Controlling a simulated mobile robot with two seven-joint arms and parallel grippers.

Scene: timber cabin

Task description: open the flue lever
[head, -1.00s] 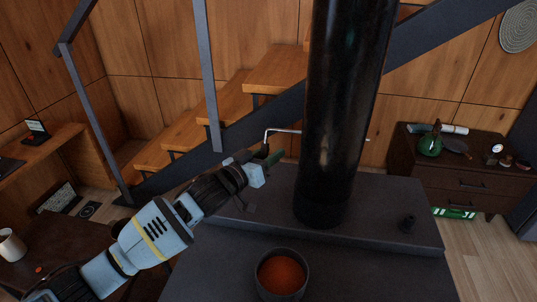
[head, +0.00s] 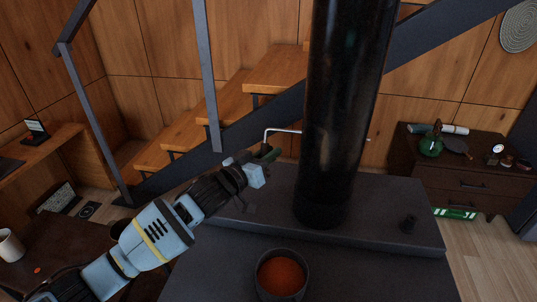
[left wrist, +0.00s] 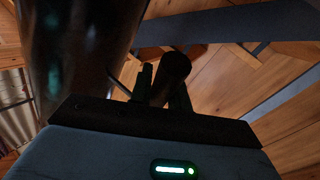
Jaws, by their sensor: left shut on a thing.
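The flue lever (head: 283,131) is a thin bent metal rod coming out of the left side of the black flue pipe (head: 338,110), with its end bending down to my gripper. My left gripper (head: 268,160) is shut on the lever's end, beside the pipe and above the stove top. In the left wrist view the fingers (left wrist: 162,92) close around a dark round end, and the pipe (left wrist: 80,55) stands to their left. The exact contact is dark and partly hidden. My right gripper is not in view.
Wooden stairs (head: 215,115) with a metal rail rise behind my arm. A dark dresser (head: 455,170) stands at the right.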

